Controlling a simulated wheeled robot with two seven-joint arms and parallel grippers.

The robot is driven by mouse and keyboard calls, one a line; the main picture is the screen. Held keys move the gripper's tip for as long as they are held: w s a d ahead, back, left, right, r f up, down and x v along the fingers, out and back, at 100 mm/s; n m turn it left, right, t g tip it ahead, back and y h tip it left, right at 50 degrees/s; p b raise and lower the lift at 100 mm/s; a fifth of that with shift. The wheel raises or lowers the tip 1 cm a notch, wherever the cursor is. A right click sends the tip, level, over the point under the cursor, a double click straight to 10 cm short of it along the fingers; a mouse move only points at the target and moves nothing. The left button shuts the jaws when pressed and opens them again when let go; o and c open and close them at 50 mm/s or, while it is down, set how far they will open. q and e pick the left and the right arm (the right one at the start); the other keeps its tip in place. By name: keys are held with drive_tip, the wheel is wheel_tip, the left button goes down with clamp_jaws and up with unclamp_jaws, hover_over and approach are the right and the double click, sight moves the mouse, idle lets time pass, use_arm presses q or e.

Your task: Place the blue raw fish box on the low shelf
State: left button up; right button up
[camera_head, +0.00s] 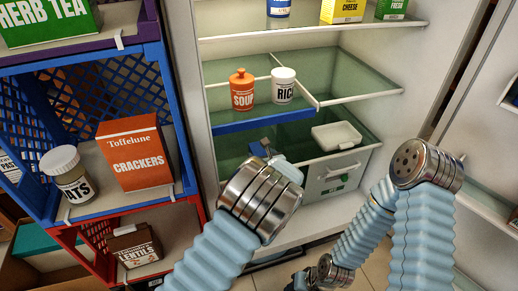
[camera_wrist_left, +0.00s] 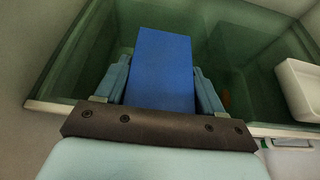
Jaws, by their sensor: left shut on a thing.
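The blue box (camera_wrist_left: 160,70) is held between the two fingers of my left gripper (camera_wrist_left: 163,88) in the left wrist view. The side I see is plain blue, with no label showing. In the head view my left gripper (camera_head: 266,151) reaches into the refrigerator, over the green lower compartment (camera_head: 232,143) and below the shelf with a blue front edge (camera_head: 264,121). The wrist hides most of the box there. My right arm is folded at the lower right, and its dark gripper (camera_head: 300,281) shows only partly at the bottom edge.
A white container (camera_head: 337,135) lies right of the gripper, above a pale drawer front (camera_head: 336,177). Crates with crackers (camera_head: 136,152) and nuts (camera_head: 70,176) stand left.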

sight(259, 149)
use_arm(q)
drive_tip(key=w, duration=0.1)
drive_tip(key=w+a+p, duration=0.1)
drive_tip(key=w, duration=0.1)
drive_tip(key=shift+w+r, duration=0.1)
drive_tip(key=shift+w+a+f, duration=0.1)
drive_tip(key=shift+w+f, duration=0.25)
drive_tip(key=shift+f, duration=0.5)
drive_tip(key=shift+f, duration=0.2)
drive_tip(key=o, duration=1.1)
drive_tip(key=shift+r, duration=0.1)
